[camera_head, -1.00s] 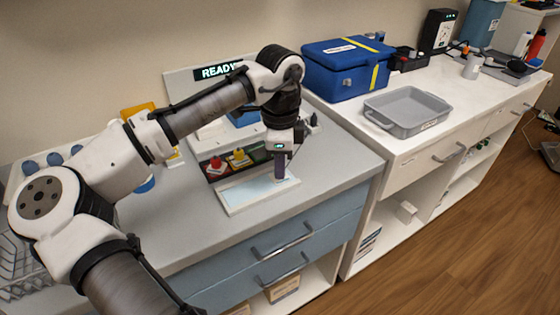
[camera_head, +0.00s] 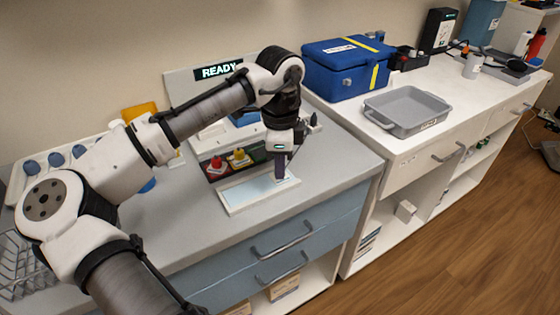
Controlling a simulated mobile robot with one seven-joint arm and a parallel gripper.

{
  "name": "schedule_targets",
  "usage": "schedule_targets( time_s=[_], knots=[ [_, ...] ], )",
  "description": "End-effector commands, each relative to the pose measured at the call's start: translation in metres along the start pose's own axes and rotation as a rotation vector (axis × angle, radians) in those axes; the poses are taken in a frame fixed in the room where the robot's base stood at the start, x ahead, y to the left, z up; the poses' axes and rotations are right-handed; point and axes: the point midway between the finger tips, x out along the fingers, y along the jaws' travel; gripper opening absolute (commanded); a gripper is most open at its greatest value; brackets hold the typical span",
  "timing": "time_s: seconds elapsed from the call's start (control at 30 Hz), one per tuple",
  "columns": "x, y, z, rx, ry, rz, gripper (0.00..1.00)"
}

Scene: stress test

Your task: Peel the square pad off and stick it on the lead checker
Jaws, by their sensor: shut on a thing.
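My gripper (camera_head: 281,175) points straight down at the right end of a white board with a pale blue sheet (camera_head: 250,192) on the grey counter. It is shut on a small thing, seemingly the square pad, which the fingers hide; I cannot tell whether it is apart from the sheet. Behind stands a panel with a lit "READY" display (camera_head: 217,70), seemingly the lead checker. In front of it is a dark holder with a red piece (camera_head: 216,165) and a yellow piece (camera_head: 239,157). My arm covers part of the panel.
A blue cooler box (camera_head: 345,68) and an empty grey tray (camera_head: 406,111) stand on the white counter at right. A pale tray with several blue round pieces (camera_head: 55,160) and a wire rack (camera_head: 25,268) are at left. The grey counter's front right is clear.

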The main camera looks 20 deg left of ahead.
Motion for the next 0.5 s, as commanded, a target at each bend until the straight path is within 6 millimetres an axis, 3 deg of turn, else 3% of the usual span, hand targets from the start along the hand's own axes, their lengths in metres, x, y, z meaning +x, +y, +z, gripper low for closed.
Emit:
schedule_targets(
  time_s=[0.5],
  knots=[
    [-0.0056,-0.0002,-0.0002,0.000,0.000,-0.002,0.07]
  ],
)
